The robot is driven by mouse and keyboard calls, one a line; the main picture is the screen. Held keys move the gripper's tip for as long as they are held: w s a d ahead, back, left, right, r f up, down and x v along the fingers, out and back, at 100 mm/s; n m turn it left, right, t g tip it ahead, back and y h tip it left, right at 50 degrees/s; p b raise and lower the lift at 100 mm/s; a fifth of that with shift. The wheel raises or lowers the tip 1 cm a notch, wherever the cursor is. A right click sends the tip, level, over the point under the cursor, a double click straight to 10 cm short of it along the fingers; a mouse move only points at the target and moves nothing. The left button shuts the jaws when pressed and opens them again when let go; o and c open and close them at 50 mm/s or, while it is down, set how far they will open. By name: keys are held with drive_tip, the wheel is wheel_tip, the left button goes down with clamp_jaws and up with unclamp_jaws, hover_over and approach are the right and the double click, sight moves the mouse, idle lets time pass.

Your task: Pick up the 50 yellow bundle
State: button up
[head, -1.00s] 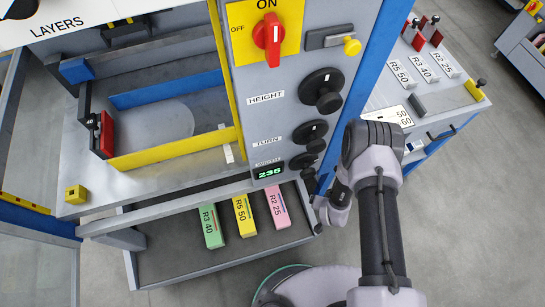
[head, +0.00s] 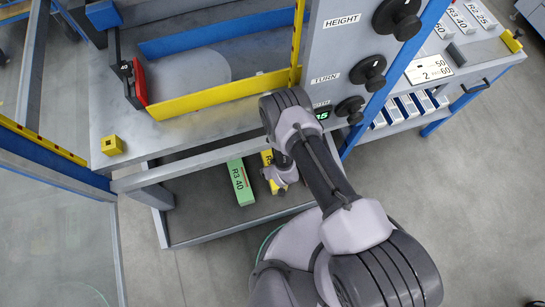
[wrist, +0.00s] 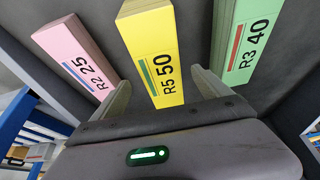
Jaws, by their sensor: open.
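The yellow bundle marked R5 50 (wrist: 155,55) lies in the low tray between the pink and green bundles. In the head view, only bits of the yellow bundle (head: 267,158) show around my gripper (head: 280,188). In the wrist view, my gripper (wrist: 160,82) is open, with one finger on each side of the yellow bundle's near end. Nothing is held. I cannot tell whether the fingers touch it.
The green bundle R3 40 (head: 240,183) lies close on one side of it. The pink bundle R2 25 (wrist: 76,54) lies on the other side, hidden by my arm in the head view. The tray rim (head: 230,235) and the grey knob panel (head: 335,50) stand near my arm.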

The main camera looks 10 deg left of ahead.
drive_tip(key=b+x, duration=0.2)
drive_tip(key=x, duration=0.1)
drive_tip(key=b+x, duration=0.1)
drive_tip(key=x, duration=0.1)
drive_tip(key=shift+w+a+f, duration=0.1)
drive_tip(key=shift+w+a, duration=0.2)
drive_tip(key=shift+w, duration=0.05)
clamp_jaws()
